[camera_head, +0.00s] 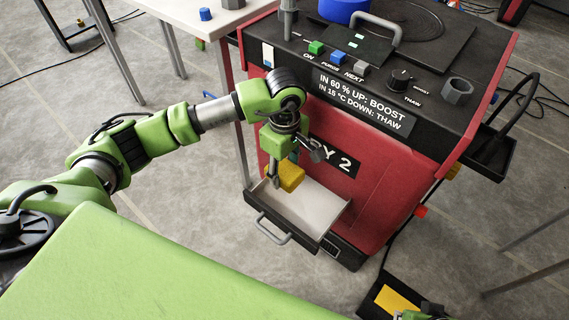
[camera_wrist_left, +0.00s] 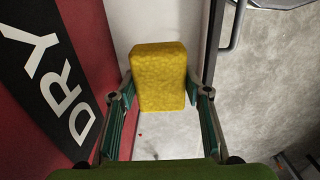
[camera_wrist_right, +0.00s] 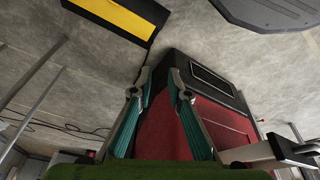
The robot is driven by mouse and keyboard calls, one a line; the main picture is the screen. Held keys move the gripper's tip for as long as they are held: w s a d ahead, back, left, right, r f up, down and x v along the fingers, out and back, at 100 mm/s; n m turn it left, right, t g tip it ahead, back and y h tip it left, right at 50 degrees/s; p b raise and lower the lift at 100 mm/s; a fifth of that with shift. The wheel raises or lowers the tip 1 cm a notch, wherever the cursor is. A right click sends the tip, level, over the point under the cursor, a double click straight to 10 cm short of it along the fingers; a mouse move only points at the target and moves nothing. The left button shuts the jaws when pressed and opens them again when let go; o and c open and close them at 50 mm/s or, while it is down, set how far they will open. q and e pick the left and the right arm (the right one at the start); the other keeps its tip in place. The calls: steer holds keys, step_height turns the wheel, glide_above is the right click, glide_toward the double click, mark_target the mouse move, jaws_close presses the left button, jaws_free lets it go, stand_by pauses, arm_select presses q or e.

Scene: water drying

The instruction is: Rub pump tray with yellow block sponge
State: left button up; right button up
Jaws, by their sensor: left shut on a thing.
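The yellow block sponge (camera_head: 291,176) is between the fingers of my left gripper (camera_head: 282,181), which is shut on it. The sponge also shows in the left wrist view (camera_wrist_left: 160,76). The pump tray (camera_head: 312,212) is a pale pull-out tray with a grey handle, low on the front of the red machine. The sponge is over its back left part; I cannot tell whether it touches. My right gripper (camera_wrist_right: 160,78) is partly open and empty, low beside the machine.
The red machine (camera_head: 380,185) has a black top with buttons and a knob. A white table (camera_head: 205,22) stands at the back left. A black-and-yellow object (camera_head: 393,300) lies on the floor at the lower right. A green surface (camera_head: 130,275) fills the lower left.

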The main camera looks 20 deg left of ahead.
step_height(320, 180, down, 3)
steer(key=shift+f+p, duration=0.1)
steer(key=shift+p, duration=0.2)
steer(key=shift+a, duration=0.1)
stand_by(0.3)
